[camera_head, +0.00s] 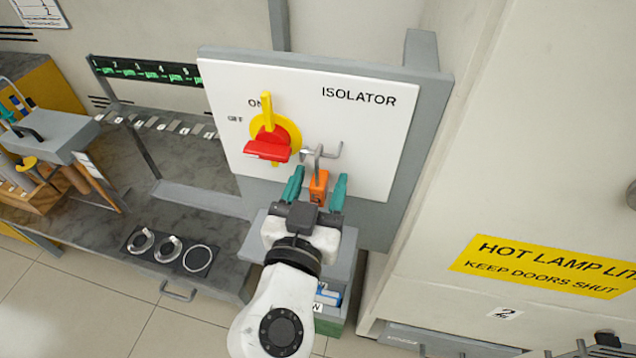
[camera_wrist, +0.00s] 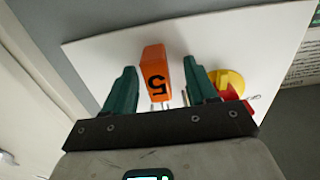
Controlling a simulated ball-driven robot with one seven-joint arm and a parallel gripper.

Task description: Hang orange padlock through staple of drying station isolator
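The orange padlock (camera_head: 318,187) is just below the grey metal staple (camera_head: 322,152) on the white isolator panel (camera_head: 370,125). Its shackle meets the staple; I cannot tell whether it passes fully through. In the wrist view the padlock (camera_wrist: 155,72) appears inverted, with a black 5 on its body. My gripper (camera_head: 316,190) is open, its teal fingers on either side of the padlock with gaps showing. In the wrist view the fingers (camera_wrist: 160,88) also stand apart from the body.
A grey bench (camera_head: 190,165) with a numbered hook rack (camera_head: 148,72) stands at the left. A tool block (camera_head: 45,135) is at far left. A pale cabinet with a yellow hot lamp sign (camera_head: 545,265) stands close on the right. A blue item (camera_head: 328,296) lies below the panel.

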